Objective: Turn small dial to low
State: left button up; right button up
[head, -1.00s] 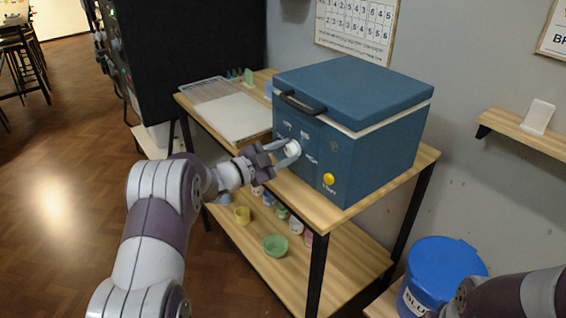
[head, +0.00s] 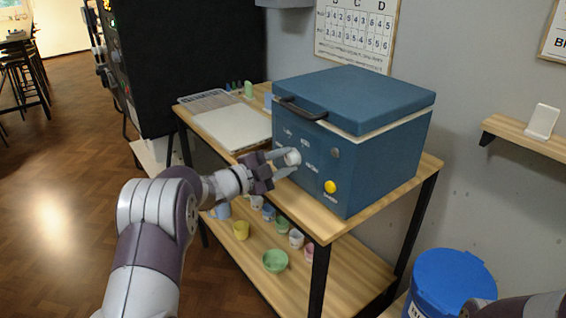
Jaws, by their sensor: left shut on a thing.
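The small dial (head: 292,157) is a white round knob on the front of the blue kiln (head: 362,162), with small labels around it that are too small to read. My left gripper (head: 284,160) is at the kiln front with its grey fingers shut on the dial, partly covering it. The dial's pointer cannot be made out. A yellow button (head: 330,187) sits lower right on the same front, with a grey round part (head: 335,153) above it. My right arm shows at the lower right corner; its gripper is out of view.
The kiln stands on a wooden table (head: 325,222) beside a pale flat slab (head: 230,125). Cups and a green bowl (head: 275,261) are on the lower shelf. A blue bucket (head: 445,280) stands at right. A wall shelf (head: 520,140) holds a white card.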

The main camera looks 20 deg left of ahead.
pick_arm(q)
jog(key=o, duration=1)
jog(key=v, duration=1.2)
jog(key=shift+s+a, duration=0.2)
jog(key=shift+s, duration=0.05)
